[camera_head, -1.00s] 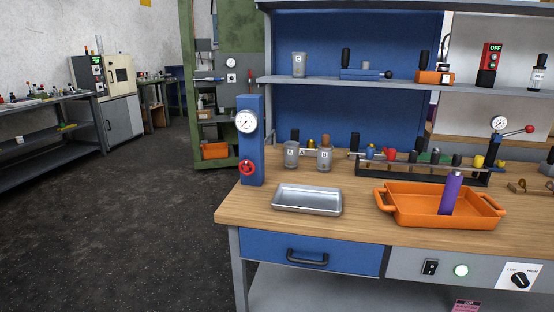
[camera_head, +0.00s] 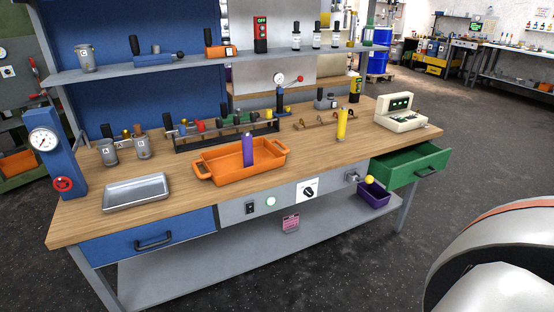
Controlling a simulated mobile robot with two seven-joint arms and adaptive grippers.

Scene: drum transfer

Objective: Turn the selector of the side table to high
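The selector (camera_head: 309,190) is a black rotary knob on a white plate in the grey front panel of the workbench (camera_head: 345,160). It sits right of the panel's middle, below the wooden top. Its markings are too small to read in this view, and I cannot tell clearly which way its pointer faces. A black rocker switch (camera_head: 250,208) and a round pale light (camera_head: 271,202) are to its left on the same panel. Neither of my grippers is in view, and nothing touches the selector.
A green drawer (camera_head: 410,166) stands open at the right, with a purple bin (camera_head: 374,194) hanging beside it. A blue drawer (camera_head: 150,236) is shut at the left. An orange tray (camera_head: 245,172) holds a purple cylinder (camera_head: 248,150). Floor in front of the bench is clear.

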